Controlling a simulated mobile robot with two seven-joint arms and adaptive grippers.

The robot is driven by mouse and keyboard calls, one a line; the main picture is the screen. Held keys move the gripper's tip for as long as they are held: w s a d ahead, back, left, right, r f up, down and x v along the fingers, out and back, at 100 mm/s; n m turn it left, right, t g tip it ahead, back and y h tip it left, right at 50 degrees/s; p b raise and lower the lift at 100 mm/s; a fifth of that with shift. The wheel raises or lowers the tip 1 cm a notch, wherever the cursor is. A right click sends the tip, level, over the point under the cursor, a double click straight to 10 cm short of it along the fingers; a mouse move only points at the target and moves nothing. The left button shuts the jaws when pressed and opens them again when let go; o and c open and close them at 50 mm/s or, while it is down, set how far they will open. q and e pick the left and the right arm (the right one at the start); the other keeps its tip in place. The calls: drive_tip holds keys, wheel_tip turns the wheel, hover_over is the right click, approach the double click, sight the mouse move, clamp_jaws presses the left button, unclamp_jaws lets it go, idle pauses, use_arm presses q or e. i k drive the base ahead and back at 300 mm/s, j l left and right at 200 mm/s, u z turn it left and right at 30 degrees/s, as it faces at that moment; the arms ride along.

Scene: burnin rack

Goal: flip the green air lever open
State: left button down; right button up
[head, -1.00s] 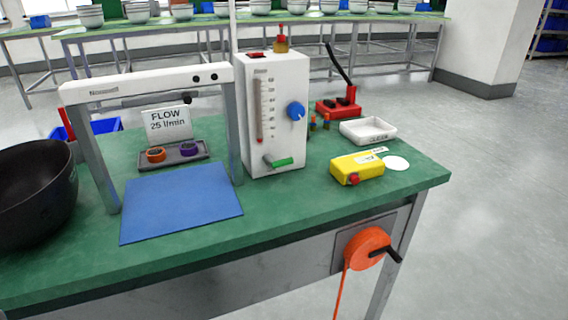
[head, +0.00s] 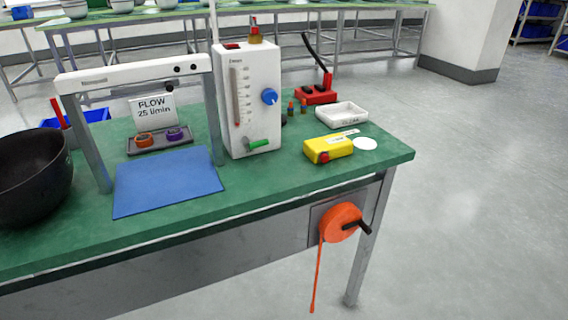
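The green air lever (head: 258,144) sits low on the front of a white upright box (head: 251,100) with a scale and a blue knob (head: 269,96). The lever lies nearly level, its green handle pointing right and slightly up from a metal pivot. The box stands on the green bench top (head: 250,187), right of a grey and white frame. Neither of my grippers shows in the head view.
A blue mat (head: 166,181) lies before the frame (head: 137,73), with a black bowl (head: 32,178) at left. A yellow device (head: 328,148), white tray (head: 342,114) and red lever tool (head: 316,95) stand at right. An orange reel (head: 341,223) hangs on the bench front. Floor at right is clear.

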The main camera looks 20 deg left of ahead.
sight(248, 144)
drive_tip(key=k+l, duration=0.15)
drive_tip(key=l, duration=0.15)
drive_tip(key=k+l, duration=0.15)
drive_tip(key=l, duration=0.2)
drive_tip(key=k+l, duration=0.15)
drive_tip(key=l, duration=0.15)
drive_tip(key=k+l, duration=0.2)
drive_tip(key=l, duration=0.15)
